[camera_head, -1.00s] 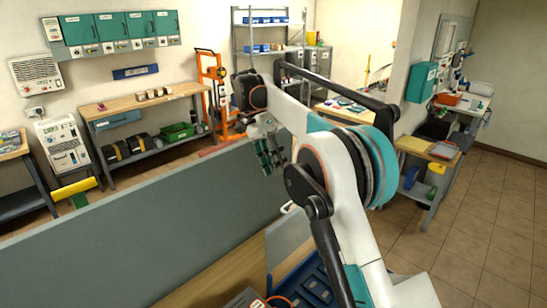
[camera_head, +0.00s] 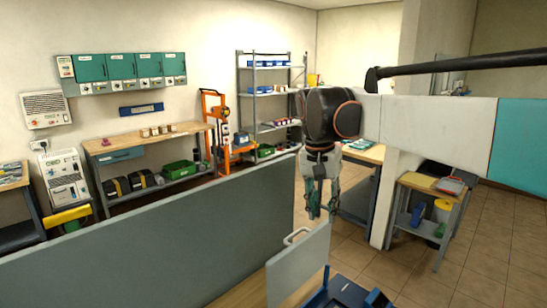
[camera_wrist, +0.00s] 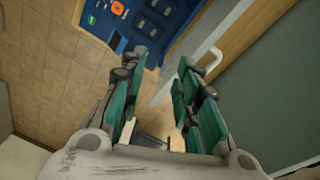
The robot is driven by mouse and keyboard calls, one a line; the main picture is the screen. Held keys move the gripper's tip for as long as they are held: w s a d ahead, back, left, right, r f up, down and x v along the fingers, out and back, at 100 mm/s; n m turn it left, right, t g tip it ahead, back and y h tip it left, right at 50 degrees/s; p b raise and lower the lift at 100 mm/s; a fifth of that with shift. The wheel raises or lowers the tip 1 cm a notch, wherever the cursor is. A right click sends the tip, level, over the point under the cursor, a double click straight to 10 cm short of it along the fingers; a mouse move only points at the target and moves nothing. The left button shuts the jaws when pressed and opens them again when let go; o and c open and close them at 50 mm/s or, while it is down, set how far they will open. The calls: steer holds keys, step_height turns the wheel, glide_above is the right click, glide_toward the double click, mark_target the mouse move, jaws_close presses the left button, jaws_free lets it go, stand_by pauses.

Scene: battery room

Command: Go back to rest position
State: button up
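My gripper (camera_head: 322,212) hangs at the end of my arm, right of the picture's centre in the head view, with its fingers pointing down. In the wrist view my gripper (camera_wrist: 168,62) shows its green-padded fingers apart with nothing between them. It is above and clear of the blue case (camera_head: 345,292), which also shows at the top of the wrist view (camera_wrist: 150,18). A pale panel (camera_head: 297,268) with a white handle (camera_head: 296,236) stands beside the case, below my gripper.
A grey partition (camera_head: 160,245) runs along the near left. A workbench (camera_head: 140,143) and an orange lift (camera_head: 215,125) are behind it. A shelf rack (camera_head: 262,100) stands at the back. A small cart (camera_head: 432,190) is at the right, with open tiled floor (camera_head: 485,250) around it.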

steer(key=s+d+f+n+t+b, duration=0.2)
steer(key=s+d+f+t+b, duration=0.1)
steer(key=s+f, duration=0.6)
steer(key=s+d+f+n+t+y+b, duration=0.1)
steer(key=s+d+f+n+t+b, duration=0.1)
steer(key=s+f, duration=0.8)
steer(key=s+d+t+b, duration=0.1)
steer(key=s+d+b, duration=0.1)
steer(key=s, duration=0.3)
steer(key=shift+d+n+t+b, duration=0.4)
steer(key=shift+d, duration=0.3)
